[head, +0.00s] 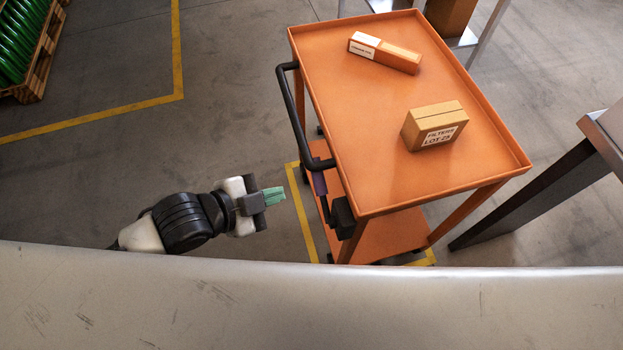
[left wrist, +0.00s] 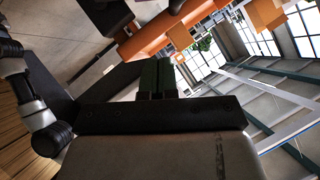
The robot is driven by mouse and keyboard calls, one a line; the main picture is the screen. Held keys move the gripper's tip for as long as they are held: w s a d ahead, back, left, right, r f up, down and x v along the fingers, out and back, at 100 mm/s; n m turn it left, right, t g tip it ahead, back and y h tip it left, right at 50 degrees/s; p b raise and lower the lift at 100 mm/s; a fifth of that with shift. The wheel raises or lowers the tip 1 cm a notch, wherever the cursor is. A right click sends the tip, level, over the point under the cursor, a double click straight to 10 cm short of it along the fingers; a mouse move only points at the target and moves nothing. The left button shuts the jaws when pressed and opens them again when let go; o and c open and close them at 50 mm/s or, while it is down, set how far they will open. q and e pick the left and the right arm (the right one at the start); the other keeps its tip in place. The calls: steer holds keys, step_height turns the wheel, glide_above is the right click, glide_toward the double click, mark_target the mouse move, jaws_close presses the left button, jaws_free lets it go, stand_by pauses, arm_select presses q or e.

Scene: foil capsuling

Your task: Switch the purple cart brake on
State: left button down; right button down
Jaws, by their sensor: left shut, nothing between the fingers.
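The orange cart (head: 380,185) stands right of centre in the head view. On its left side, below the black push handle (head: 291,115), a purple brake lever grip (head: 319,182) slopes down to a black box (head: 342,217). My left gripper (head: 283,196) has green fingers, is shut and empty, and points right toward the lever with a gap between them. Its fingers also show in the left wrist view (left wrist: 157,76); the purple grip cannot be made out there. My right gripper is in neither view.
Two cardboard boxes, a long one (head: 385,53) and a squarer one (head: 435,126), lie on the cart's top tray. A metal table (head: 603,135) stands at right. A pale surface edge (head: 300,305) crosses the front.

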mark_target(316, 178)
arm_select(q)
steer(key=w+d+f, duration=0.6)
steer(key=w+f, duration=0.1)
steer(key=shift+d+f, duration=0.3)
steer(key=shift+f, duration=0.1)
steer(key=shift+w+a+f+b, duration=0.15)
steer(key=shift+w+f+b, duration=0.15)
steer(key=shift+w+f, duration=0.25)
steer(key=shift+r, duration=0.1)
